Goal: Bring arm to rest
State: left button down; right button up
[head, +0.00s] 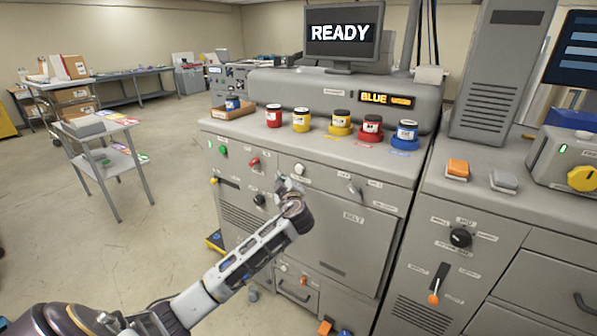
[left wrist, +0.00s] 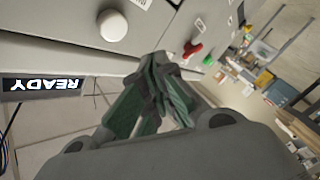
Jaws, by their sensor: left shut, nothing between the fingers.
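My left arm reaches in from the lower left of the head view. Its gripper (head: 290,188) is in front of the grey laminator's front panel (head: 340,235), near a white round knob (head: 299,169). In the left wrist view the gripper's fingers (left wrist: 160,65) are closed together with nothing between them. The white knob (left wrist: 112,25) and a red switch (left wrist: 192,50) show beyond the fingers there. I cannot tell whether the fingertips touch the panel. My right gripper is in neither view.
Several jars, including a red one (head: 273,115) and a blue one (head: 406,132), stand on the machine's top ledge. A screen (head: 343,33) reads READY; an amber display (head: 387,99) begins with BLUE. A grey cart (head: 100,140) stands at left. Floor between is clear.

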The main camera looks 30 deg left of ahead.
pick_arm(q)
jog(key=shift+f, duration=0.15)
jog(key=s+f+m+g+h, duration=0.1)
jog(key=s+f+m+h, duration=0.15)
jog(key=f, duration=0.85)
jog(key=s+f+m+g+h+p, duration=0.15)
jog(key=f+m, duration=0.25)
jog(key=f, duration=0.8)
jog(key=s+f+m+g+h, duration=0.15)
jog(key=f+m, duration=0.25)
jog(key=f, duration=0.7)
jog(key=s+d+f+m+g+h, duration=0.1)
jog(key=s+d+f+m, duration=0.1)
jog(key=s+f, duration=0.75)
jog(key=s+d+f+m+g+h, duration=0.25)
jog(key=s+f, duration=0.35)
jog(key=f, duration=0.6)
jog(key=s+d+f+m+g, duration=0.1)
jog(key=s+f, duration=0.4)
jog(key=s, duration=0.7)
jog(key=s+d+f+m+g+h+p, duration=0.1)
jog(key=s+d+f+m, duration=0.2)
jog(key=s, duration=0.9)
jog(key=s+d+f+m+g+h+p, duration=0.1)
jog(key=s+d+f+m, duration=0.1)
jog(key=s+f, duration=0.6)
jog(key=s+d, duration=0.1)
jog(key=s, duration=0.3)
jog(key=shift+d, duration=0.3)
